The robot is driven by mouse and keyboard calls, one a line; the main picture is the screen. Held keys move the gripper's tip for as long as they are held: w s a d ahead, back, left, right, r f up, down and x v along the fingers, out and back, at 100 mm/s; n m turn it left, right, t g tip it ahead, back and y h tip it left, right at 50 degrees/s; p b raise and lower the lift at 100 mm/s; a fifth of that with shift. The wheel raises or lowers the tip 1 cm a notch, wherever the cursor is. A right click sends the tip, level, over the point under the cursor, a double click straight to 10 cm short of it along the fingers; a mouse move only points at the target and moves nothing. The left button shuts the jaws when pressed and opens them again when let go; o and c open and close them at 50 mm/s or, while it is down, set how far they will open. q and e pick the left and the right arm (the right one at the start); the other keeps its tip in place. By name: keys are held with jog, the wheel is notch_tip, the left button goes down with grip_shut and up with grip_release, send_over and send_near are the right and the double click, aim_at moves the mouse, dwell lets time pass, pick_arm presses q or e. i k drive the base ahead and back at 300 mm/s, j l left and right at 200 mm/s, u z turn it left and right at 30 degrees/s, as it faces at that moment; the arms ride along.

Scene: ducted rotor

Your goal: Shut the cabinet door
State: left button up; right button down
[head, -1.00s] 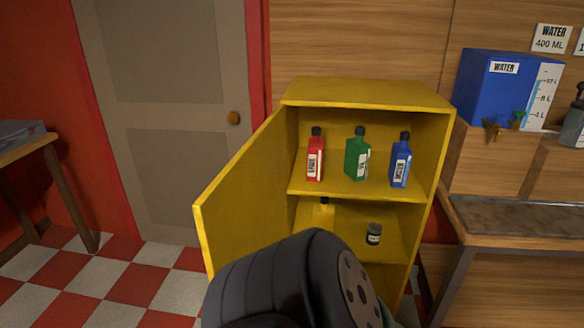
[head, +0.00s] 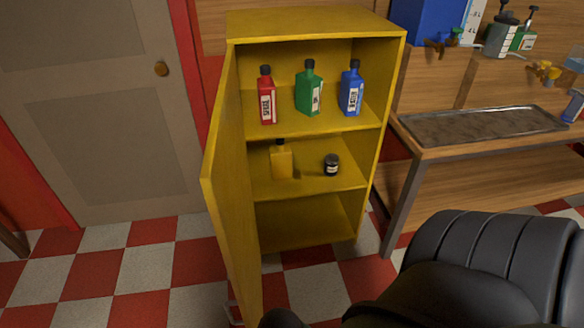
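The yellow cabinet (head: 315,28) stands against the back wall with its front open. Its door (head: 229,190) is hinged on the left and swung wide toward me. On the upper shelf stand a red bottle (head: 266,97), a green bottle (head: 309,90) and a blue bottle (head: 351,90). On the middle shelf are a yellow bottle (head: 281,160) and a small dark jar (head: 331,165). Black parts of my own arm fill the bottom right. Neither gripper's fingers can be seen.
A wooden workbench (head: 450,153) with a grey tray top (head: 480,124) stands right of the cabinet. A grey door (head: 95,110) with a round knob is in the wall at left. The checkered floor (head: 110,270) left of the cabinet door is clear.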

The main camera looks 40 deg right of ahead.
aim_at(225, 184)
jog(key=i+j+z, duration=0.15)
jog(key=z, duration=0.25)
jog(key=i+j+z, duration=0.15)
jog(key=z, duration=0.2)
jog(key=i+j+z, duration=0.1)
jog(key=j+z, duration=0.5)
jog(key=z, duration=0.2)
jog(key=k, duration=0.5)
